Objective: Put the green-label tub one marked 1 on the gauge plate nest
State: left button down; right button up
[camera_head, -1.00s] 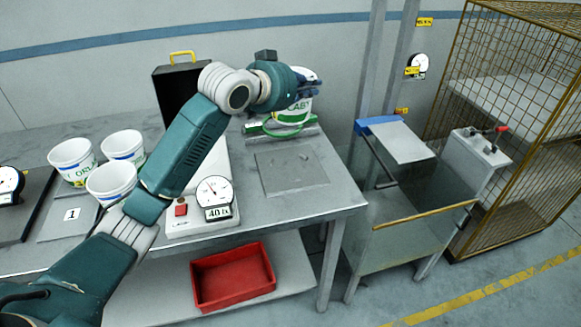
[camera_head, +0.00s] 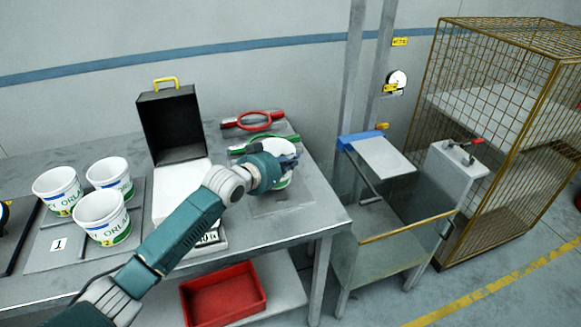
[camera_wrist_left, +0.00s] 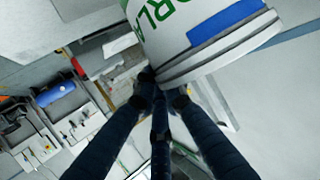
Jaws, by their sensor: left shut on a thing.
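A white tub with green lettering (camera_head: 278,147) is held in my left gripper (camera_head: 291,162), which is shut on it. It appears over the flat grey plate (camera_head: 286,204) at the table's right end; my gripper and arm hide much of it, and I cannot tell whether it touches the plate. In the left wrist view the tub (camera_wrist_left: 185,25) shows green letters and a blue patch, tilted in the picture, at the fingertips (camera_wrist_left: 162,88). A card marked 1 (camera_head: 59,244) lies by three similar white tubs at the left. My right gripper is not in view.
A red ring fixture (camera_head: 254,121) and a green one (camera_head: 245,143) lie behind the plate. An open black case (camera_head: 170,125) and a white scale (camera_head: 180,185) stand left of it. A red bin (camera_head: 222,298) is on the lower shelf.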

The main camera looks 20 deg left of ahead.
pick_arm(q)
notch_tip(320, 180, down, 3)
jog(key=shift+f, duration=0.1)
jog(key=c, duration=1.8)
grip_release()
jog(key=shift+f, duration=0.1)
jog(key=b+v, duration=0.1)
jog(key=v, duration=1.1)
jog(key=shift+b, duration=0.35)
